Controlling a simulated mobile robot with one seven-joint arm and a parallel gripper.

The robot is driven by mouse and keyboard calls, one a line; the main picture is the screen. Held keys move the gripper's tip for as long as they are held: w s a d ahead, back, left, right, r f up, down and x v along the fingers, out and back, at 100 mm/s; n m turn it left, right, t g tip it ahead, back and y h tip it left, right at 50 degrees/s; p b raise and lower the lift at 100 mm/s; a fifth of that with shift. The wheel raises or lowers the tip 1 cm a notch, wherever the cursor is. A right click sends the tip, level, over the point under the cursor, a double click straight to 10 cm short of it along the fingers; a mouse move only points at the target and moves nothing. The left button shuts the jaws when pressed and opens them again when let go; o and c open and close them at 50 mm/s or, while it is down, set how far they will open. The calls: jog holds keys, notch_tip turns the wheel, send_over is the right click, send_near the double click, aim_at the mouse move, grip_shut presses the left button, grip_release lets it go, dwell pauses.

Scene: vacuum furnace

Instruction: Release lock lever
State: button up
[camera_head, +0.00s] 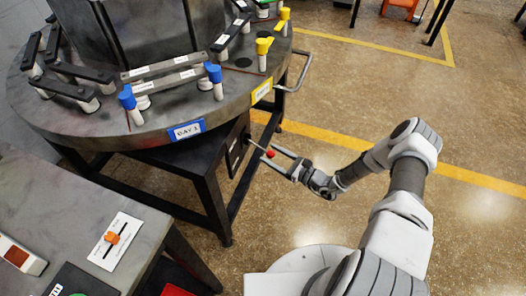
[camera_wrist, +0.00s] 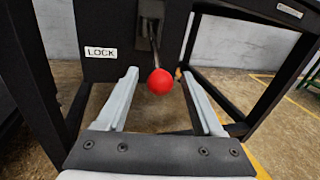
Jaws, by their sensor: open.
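The lock lever (camera_wrist: 154,38) is a dark rod with a red ball knob (camera_wrist: 160,81), on a black panel with a white "LOCK" label (camera_wrist: 101,53). In the wrist view the knob lies between my open fingers, with a gap on both sides and nearer the right finger. My gripper (camera_wrist: 158,72) touches nothing that I can see. In the head view the red knob (camera_head: 270,154) shows at the tips of my gripper (camera_head: 281,160), beside the black stand under the round table.
The round metal table (camera_head: 140,140) carries blue and yellow posts and dark bars. Black stand legs (camera_head: 214,207) are left of my gripper. A grey workbench (camera_head: 60,215) stands at the lower left. The floor to the right is clear.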

aim_at(267, 152)
jog(key=shift+b+x, duration=0.35)
jog(key=shift+x, duration=1.7)
grip_shut()
